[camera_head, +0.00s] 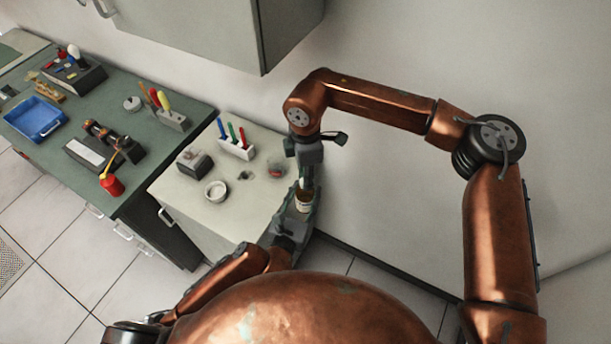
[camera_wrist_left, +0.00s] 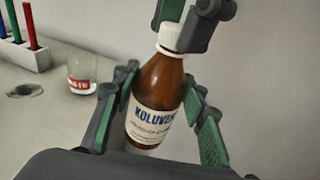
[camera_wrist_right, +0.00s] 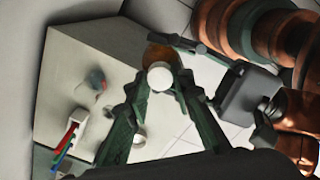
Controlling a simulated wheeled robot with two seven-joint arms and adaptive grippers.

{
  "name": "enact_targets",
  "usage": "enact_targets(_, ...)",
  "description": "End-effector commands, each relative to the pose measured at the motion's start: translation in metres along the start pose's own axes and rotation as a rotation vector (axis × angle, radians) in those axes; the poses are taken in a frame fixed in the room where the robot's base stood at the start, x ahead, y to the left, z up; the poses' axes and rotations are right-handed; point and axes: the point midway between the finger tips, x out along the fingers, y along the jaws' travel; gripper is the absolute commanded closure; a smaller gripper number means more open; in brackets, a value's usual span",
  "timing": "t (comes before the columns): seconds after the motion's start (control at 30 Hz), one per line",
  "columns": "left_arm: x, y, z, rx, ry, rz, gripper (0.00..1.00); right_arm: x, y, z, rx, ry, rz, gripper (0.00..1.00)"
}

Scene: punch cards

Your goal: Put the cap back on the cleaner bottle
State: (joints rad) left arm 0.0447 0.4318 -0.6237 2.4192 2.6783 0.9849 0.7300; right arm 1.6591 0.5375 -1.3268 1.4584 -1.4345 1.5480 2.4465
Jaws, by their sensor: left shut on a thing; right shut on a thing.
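The brown cleaner bottle (camera_wrist_left: 158,88), with a white label reading "KOLUVEN", stands between the fingers of my left gripper (camera_wrist_left: 162,108), which is shut on it. It also shows in the head view (camera_head: 304,204), near the right edge of the pale counter. The white cap (camera_wrist_left: 171,38) is at the top of the bottle neck, in line with it. My right gripper (camera_wrist_right: 160,82) is shut on the cap from above; the cap also shows in the right wrist view (camera_wrist_right: 160,76). I cannot tell whether the cap is fully seated.
On the pale counter (camera_head: 185,199) are a glass with a red label (camera_head: 277,169), a white rack of coloured sticks (camera_head: 237,149), a grey box (camera_head: 194,163) and a white round dish (camera_head: 215,191). A green bench (camera_head: 75,118) with tools and a blue tray (camera_head: 34,118) adjoins it. The wall is close behind.

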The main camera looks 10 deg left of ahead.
Motion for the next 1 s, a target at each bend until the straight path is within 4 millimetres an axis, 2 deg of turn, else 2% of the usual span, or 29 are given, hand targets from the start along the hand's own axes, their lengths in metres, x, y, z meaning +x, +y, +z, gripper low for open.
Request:
enact_targets(0.1, -0.0003, 0.0000, 0.0003, 0.000, -0.001, 0.000, 1.00, -0.0005, 0.0010, 0.0008, 0.223, -0.001, 0.003, 0.85)
enact_targets(0.23, -0.0002, 0.0000, 0.0003, 0.000, -0.001, 0.000, 1.00, -0.0003, 0.0010, 0.0006, 0.395, -0.001, 0.004, 0.85)
enact_targets(0.37, -0.0002, 0.0000, 0.0003, 0.000, -0.001, 0.000, 1.00, -0.0002, 0.0009, 0.0005, 0.384, 0.000, 0.003, 0.85)
enact_targets(0.4, -0.0002, 0.0000, 0.0003, 0.000, -0.001, 0.000, 1.00, -0.0002, 0.0009, 0.0005, 0.383, 0.000, 0.003, 0.77)
enact_targets(0.67, -0.0001, 0.0001, 0.0006, 0.000, -0.001, 0.000, 1.00, 0.0000, 0.0004, 0.0001, 0.380, 0.000, 0.002, 0.59)
enact_targets(1.0, 0.0000, 0.0001, 0.0009, 0.000, -0.002, 0.000, 1.00, -0.0027, 0.0003, -0.0002, 0.379, 0.000, 0.002, 0.58)
